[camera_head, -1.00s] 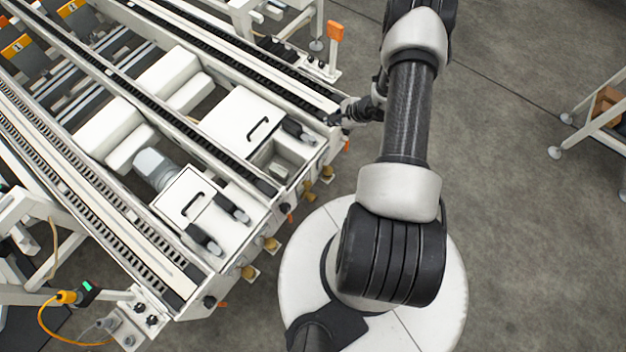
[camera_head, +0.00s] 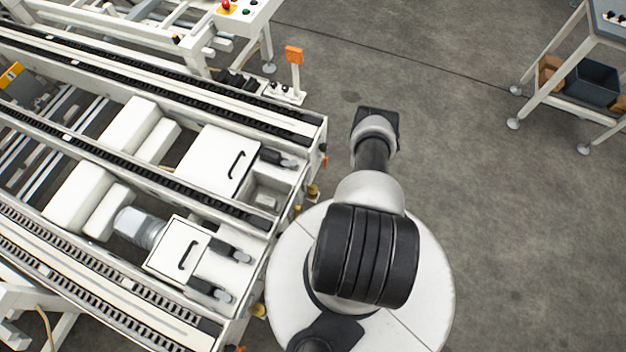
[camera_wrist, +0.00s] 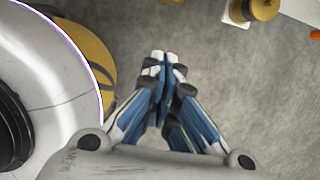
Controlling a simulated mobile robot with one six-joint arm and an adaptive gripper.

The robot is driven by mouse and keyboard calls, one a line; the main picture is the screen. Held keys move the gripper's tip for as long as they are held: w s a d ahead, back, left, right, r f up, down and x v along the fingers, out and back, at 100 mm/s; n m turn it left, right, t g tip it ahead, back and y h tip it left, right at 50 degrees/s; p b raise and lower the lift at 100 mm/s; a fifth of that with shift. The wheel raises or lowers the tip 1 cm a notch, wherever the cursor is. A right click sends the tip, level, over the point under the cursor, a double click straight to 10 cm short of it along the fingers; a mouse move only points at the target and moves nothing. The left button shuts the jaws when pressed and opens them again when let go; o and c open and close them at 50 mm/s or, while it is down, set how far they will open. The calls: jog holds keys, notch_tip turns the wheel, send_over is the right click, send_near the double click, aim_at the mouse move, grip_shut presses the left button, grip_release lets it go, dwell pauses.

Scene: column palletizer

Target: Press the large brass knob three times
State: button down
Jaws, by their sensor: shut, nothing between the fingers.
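My gripper (camera_wrist: 164,62) is shut and empty in the wrist view, with its fingertips together above bare grey floor. A brass-coloured round piece (camera_wrist: 264,9) on a white plate shows at the top right of the wrist view, apart from my fingertips. In the head view, small brass-coloured pieces show along the conveyor's near end, one (camera_head: 313,191) beside my base and another (camera_head: 259,311) lower down. I cannot tell which one is the large brass knob. My gripper is hidden in the head view.
The white conveyor frame (camera_head: 318,128) fills the left of the head view, with an orange-topped post (camera_head: 294,56) at its far corner. A bench with a dark bin (camera_head: 592,84) stands at the upper right. The floor (camera_head: 480,200) to the right is clear.

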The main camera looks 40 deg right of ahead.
jog(key=shift+f, duration=0.1)
jog(key=w+a+f+b, duration=0.2)
jog(key=w+f+b, duration=0.4)
jog(key=f, duration=0.3)
jog(key=shift+a+f, duration=0.25)
